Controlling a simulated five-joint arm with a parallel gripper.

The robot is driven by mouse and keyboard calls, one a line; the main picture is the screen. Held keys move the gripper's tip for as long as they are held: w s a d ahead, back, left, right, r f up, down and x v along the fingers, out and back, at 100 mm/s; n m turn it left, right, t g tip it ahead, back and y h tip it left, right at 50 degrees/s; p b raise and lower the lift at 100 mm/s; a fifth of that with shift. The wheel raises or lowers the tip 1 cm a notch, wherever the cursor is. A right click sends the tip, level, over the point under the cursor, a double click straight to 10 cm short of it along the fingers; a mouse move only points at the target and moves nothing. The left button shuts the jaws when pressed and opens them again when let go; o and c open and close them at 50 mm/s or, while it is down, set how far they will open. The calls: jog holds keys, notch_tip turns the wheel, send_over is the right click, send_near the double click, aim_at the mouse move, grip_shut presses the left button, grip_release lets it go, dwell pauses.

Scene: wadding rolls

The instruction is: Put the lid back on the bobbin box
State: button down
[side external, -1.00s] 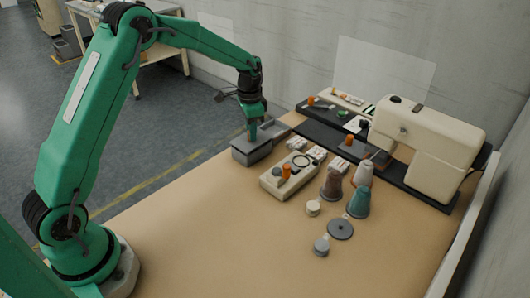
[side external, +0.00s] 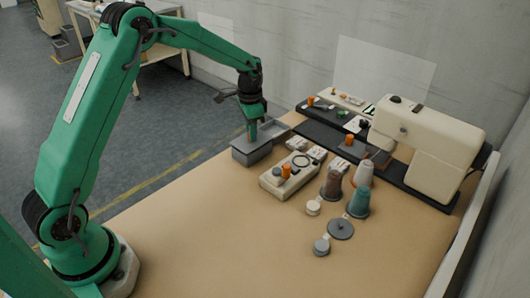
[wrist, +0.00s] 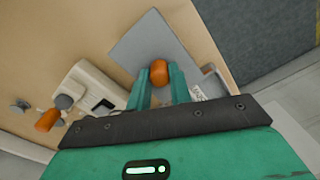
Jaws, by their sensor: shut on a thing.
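The grey bobbin box (side external: 250,157) stands at the far left edge of the table in the side view. My gripper (side external: 252,134) is directly over it, pointing down. In the wrist view my gripper (wrist: 159,84) is shut on the orange knob (wrist: 159,72) of the flat grey lid (wrist: 142,42), one finger on each side. Part of the box's pale rim and a white label (wrist: 198,93) show beyond the lid's right side, so the lid looks offset or turned against the box. I cannot tell whether the lid touches the rim.
Thread cones (side external: 332,184), a dark grey disc (side external: 341,229) and small spools are further right. A cream sewing machine (side external: 430,140) stands at the back right. The front of the table is clear.

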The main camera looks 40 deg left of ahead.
jog(key=shift+f, duration=0.1)
dwell(0.7)
jog(key=c, duration=0.7)
grip_release()
jog(key=shift+r, duration=3.55)
grip_shut()
jog(key=shift+f, duration=2.7)
